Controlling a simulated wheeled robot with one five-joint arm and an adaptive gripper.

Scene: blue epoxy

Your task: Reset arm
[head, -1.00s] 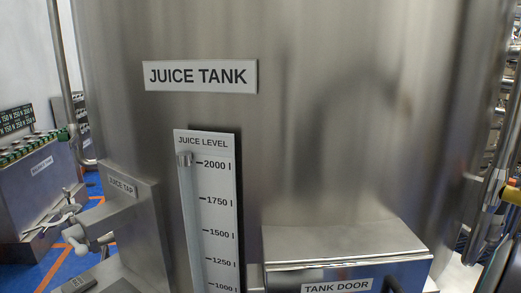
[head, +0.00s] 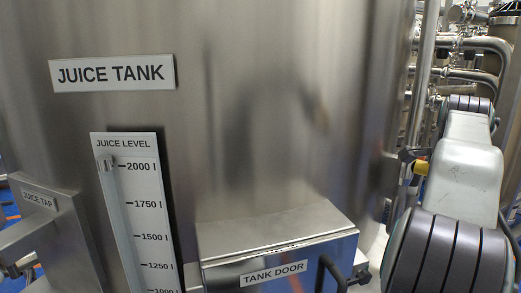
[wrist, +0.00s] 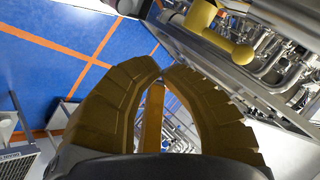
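My gripper (wrist: 162,68) fills the middle of the wrist view. Its two ribbed olive-yellow fingers curve inward and their tips meet or almost meet. I see nothing held between them; an orange strip shows through the opening between the fingers. In the head view my arm, pale with dark ribbed joints, is raised at the right edge. My gripper itself does not show there.
A large steel juice tank (head: 265,95) fills the head view, with a level gauge (head: 140,215), a tank door (head: 285,245) and a juice tap box (head: 50,220). Pipes (head: 470,45) stand behind at right. Blue floor with orange lines (wrist: 60,60) shows in the wrist view.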

